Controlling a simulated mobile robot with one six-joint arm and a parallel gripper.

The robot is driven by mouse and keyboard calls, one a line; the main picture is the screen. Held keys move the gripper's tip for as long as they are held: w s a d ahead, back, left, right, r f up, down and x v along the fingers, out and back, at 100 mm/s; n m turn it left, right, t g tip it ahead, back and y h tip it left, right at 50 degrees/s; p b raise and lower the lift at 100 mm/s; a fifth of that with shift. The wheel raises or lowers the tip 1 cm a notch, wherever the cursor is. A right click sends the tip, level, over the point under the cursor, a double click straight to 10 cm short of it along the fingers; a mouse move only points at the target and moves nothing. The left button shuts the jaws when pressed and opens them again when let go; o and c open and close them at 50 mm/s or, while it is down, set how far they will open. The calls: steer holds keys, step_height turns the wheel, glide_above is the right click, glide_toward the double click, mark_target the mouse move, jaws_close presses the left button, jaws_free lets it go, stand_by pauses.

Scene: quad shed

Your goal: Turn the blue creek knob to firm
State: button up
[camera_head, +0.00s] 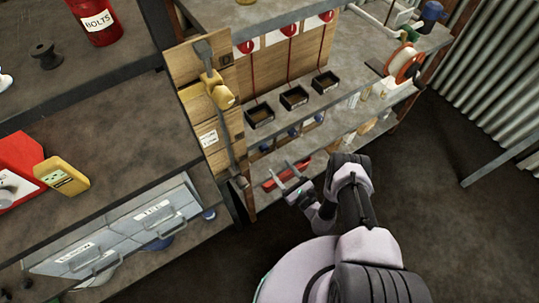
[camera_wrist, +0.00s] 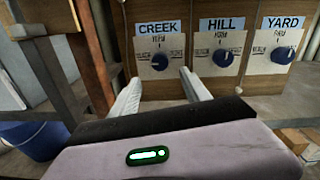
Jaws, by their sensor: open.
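In the wrist view, the blue creek knob (camera_wrist: 160,62) sits on a pale dial plate under the CREEK label (camera_wrist: 158,28), on a wooden panel. Small words surround the knob but are too blurred to read, and its pointer setting is hard to tell. My gripper (camera_wrist: 160,75) is open, its two pale fingers reaching toward the panel, one on each side below the creek knob. The fingers look short of the knob and hold nothing. In the head view, my gripper (camera_head: 284,175) is in front of the lower shelf, near a red object.
Matching blue knobs sit to the right, under HILL (camera_wrist: 222,57) and YARD (camera_wrist: 283,55). A blue bucket (camera_wrist: 35,140) is at lower left. In the head view, black trays (camera_head: 294,97) stand on the shelf above.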

mark_target(266, 151)
steer(key=b+x, duration=0.2)
steer(key=x, duration=0.5)
steer(key=shift+w+a+f, duration=0.15)
steer(key=shift+w+a, duration=0.1)
steer(key=shift+w, duration=0.05)
steer(key=shift+w+a, duration=0.2)
steer(key=shift+w, duration=0.15)
steer(key=shift+b, duration=0.3)
jaws_close()
